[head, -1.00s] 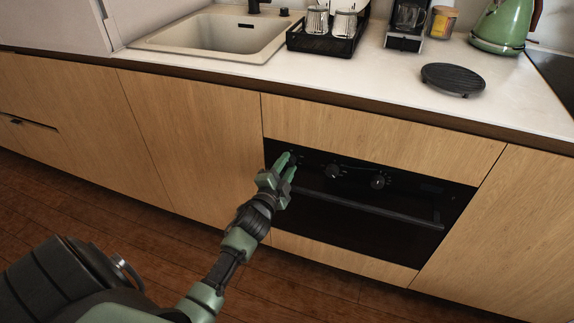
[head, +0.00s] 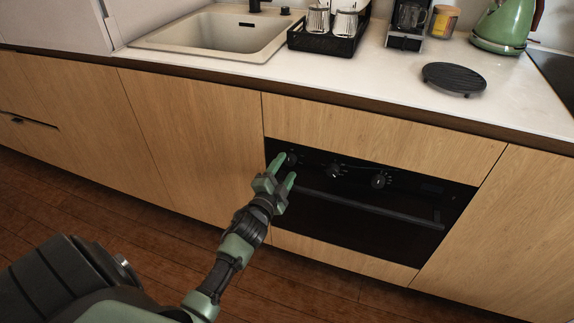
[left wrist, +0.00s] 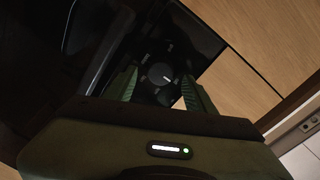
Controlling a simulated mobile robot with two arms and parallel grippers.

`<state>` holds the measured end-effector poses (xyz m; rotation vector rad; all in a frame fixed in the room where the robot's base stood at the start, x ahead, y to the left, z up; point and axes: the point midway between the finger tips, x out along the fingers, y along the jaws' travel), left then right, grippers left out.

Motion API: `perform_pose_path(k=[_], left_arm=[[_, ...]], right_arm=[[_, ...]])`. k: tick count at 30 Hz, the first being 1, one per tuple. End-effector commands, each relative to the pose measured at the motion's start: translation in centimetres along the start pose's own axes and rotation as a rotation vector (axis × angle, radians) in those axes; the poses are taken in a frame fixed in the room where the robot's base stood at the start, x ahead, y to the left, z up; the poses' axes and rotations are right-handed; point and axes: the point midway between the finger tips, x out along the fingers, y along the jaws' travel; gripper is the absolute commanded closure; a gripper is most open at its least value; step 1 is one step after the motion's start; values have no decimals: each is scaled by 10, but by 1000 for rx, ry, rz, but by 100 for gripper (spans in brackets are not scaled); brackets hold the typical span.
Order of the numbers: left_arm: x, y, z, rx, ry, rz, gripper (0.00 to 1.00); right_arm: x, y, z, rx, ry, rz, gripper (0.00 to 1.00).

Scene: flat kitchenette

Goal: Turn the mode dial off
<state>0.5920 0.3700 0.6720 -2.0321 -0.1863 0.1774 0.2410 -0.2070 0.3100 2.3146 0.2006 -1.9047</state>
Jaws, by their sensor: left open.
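The black oven (head: 350,205) is set in the wooden cabinet front. Three round black knobs sit on its panel: a left one (head: 291,159), a middle one (head: 333,170) and a right one (head: 379,180). My left gripper (head: 283,171) is open and empty, just in front of the left knob. In the left wrist view, that knob (left wrist: 159,74) shows between the two green fingers, apart from them, with a short white pointer line and small marks around it. The panel lettering is too small to read, so I cannot tell which knob is labelled mode.
The oven's handle bar (head: 370,208) runs across the door just below the knobs, close to my gripper. The worktop (head: 350,75) above holds a black round trivet (head: 454,78), a rack of glasses (head: 325,40) and a green kettle (head: 503,26).

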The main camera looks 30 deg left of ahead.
Motion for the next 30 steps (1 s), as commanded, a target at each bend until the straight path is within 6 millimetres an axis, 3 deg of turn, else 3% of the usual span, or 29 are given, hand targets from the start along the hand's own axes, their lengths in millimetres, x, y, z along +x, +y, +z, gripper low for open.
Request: perform_pose_path(k=[3, 10, 30], left_arm=[[-24, 0, 0, 0, -1, 2, 45], [-53, 0, 1, -1, -2, 1, 45], [-58, 0, 1, -6, -7, 4, 45]], right_arm=[[9, -3, 12, -3, -19, -4, 64], [14, -2, 18, -4, -20, -2, 64], [14, -2, 21, -2, -23, -3, 64]])
